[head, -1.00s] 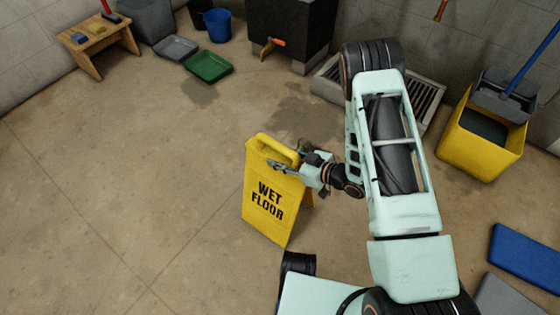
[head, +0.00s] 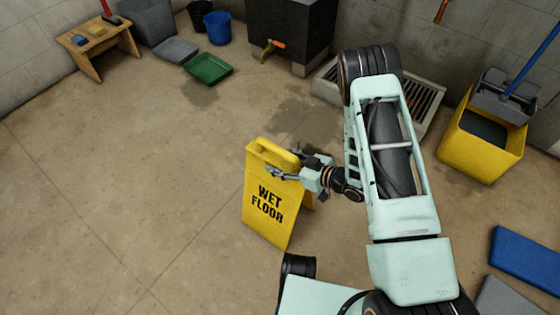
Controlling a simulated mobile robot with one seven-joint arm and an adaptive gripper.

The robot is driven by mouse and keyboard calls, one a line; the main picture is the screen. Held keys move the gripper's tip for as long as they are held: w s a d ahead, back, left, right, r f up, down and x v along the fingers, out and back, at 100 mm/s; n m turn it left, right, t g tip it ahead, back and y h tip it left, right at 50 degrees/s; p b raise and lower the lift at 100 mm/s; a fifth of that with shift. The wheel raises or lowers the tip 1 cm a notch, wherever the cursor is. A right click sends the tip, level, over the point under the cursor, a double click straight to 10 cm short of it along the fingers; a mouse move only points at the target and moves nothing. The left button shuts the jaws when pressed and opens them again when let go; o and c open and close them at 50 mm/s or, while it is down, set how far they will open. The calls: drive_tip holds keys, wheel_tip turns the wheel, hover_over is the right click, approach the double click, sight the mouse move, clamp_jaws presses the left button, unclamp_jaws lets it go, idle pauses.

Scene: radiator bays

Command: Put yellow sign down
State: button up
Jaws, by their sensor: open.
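The yellow wet floor sign (head: 266,205) stands upright on the concrete floor in the middle of the head view, its lettered face towards me and its rear leg partly showing at right. My gripper (head: 280,171) is at the sign's top, beside the handle bar, reaching in from the right. Its fingers are open around or just in front of the handle; whether they touch it I cannot tell. The far finger is partly hidden behind the sign's top.
A yellow mop bucket (head: 482,145) and a floor grate (head: 425,100) are at right. A dark tank (head: 292,30), green tray (head: 208,68), blue bucket (head: 217,27) and wooden stool (head: 97,45) line the back. Blue mat (head: 528,262) lies lower right. The left floor is clear.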

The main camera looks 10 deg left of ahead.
drive_tip(key=p+v, duration=0.3)
drive_tip(key=v, duration=0.9)
drive_tip(key=shift+s, duration=0.1)
